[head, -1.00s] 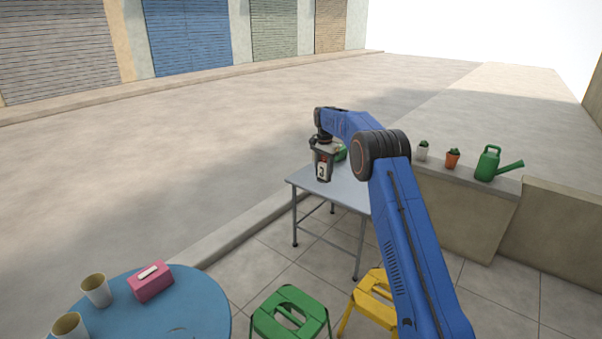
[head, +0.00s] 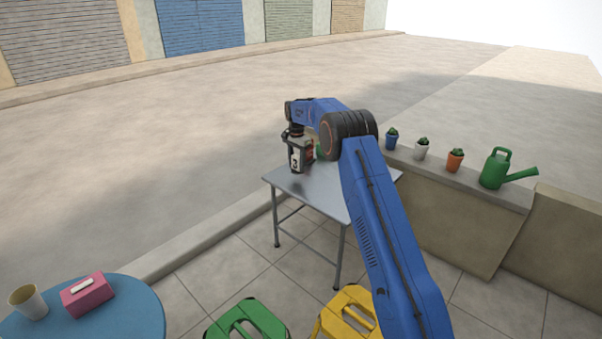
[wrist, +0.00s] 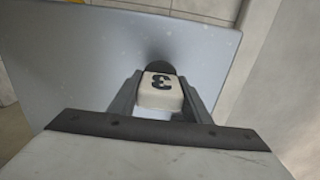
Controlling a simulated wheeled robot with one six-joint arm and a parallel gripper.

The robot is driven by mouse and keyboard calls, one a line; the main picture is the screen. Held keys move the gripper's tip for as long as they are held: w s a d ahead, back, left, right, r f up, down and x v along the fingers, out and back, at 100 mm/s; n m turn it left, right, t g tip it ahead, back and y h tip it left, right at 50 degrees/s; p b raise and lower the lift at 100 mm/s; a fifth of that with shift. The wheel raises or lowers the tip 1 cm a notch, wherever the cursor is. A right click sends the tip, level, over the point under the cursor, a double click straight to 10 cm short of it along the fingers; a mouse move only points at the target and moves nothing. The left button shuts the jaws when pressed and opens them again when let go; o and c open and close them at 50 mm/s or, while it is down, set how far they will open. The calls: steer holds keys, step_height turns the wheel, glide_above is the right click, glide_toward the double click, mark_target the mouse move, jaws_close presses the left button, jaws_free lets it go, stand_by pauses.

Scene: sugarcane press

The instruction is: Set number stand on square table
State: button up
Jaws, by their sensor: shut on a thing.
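The number stand is a small pale block with a black 3; it shows in the head view (head: 295,160) and in the wrist view (wrist: 160,93). My gripper (head: 298,163) is shut on it, with one finger on each side in the wrist view. The square table (head: 318,197) is a grey metal table on thin legs. The stand is over the table top, towards its far left part in the head view. I cannot tell whether its base touches the top. A dark round shape shows just beyond the stand in the wrist view.
Red and green items, partly hidden, are behind my gripper. A low wall with several potted plants and a green watering can (head: 494,168) stands right. A green stool (head: 245,322), a yellow stool (head: 345,315) and a blue round table (head: 140,318) are in front.

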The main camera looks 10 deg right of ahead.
mark_target(298, 172)
steer(key=shift+d+f, duration=0.15)
steer(key=shift+f, duration=1.95)
steer(key=o, duration=1.1)
steer(key=shift+f, duration=0.15)
